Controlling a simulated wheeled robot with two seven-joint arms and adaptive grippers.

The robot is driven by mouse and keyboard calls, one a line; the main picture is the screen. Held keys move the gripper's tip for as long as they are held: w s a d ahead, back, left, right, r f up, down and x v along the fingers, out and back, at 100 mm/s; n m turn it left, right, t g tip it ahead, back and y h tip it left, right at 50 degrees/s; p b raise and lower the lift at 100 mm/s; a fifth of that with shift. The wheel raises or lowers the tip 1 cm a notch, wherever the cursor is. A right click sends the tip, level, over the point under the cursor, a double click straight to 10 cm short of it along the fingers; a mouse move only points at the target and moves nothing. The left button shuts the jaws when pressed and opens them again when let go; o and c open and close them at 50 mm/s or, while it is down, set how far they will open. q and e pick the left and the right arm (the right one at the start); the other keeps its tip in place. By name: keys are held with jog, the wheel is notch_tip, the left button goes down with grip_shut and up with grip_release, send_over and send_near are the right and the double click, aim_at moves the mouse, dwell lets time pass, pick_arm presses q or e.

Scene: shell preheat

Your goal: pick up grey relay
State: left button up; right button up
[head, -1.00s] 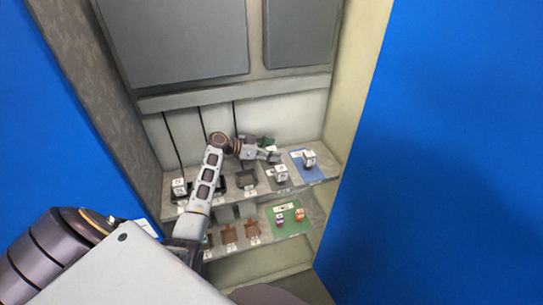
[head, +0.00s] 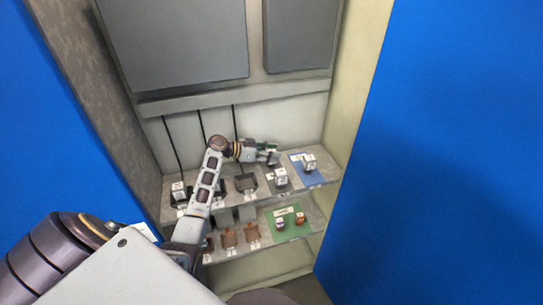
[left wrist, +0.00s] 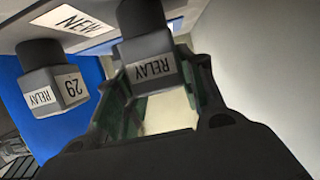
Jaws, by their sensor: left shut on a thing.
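A grey relay (left wrist: 150,62) with a white RELAY label and a darker grey end sits between the fingers of my left gripper (left wrist: 157,85) in the left wrist view. The gripper is shut on it. In the head view my left gripper (head: 271,156) is over the back of the upper shelf, left of the blue mat (head: 313,179); the held relay cannot be made out there. A grey and white block (head: 309,162) stands on the blue mat. My right gripper is not in view.
The upper shelf holds black holders (head: 246,183) and another grey-white block (head: 281,177). The lower shelf has brown holders (head: 229,238) and a green mat (head: 289,232) with small coloured blocks. Blue walls flank the cabinet.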

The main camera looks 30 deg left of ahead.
pick_arm(q)
notch_tip(320, 180, up, 10)
jog(key=shift+f+b, duration=0.2)
jog(key=shift+b, duration=1.05)
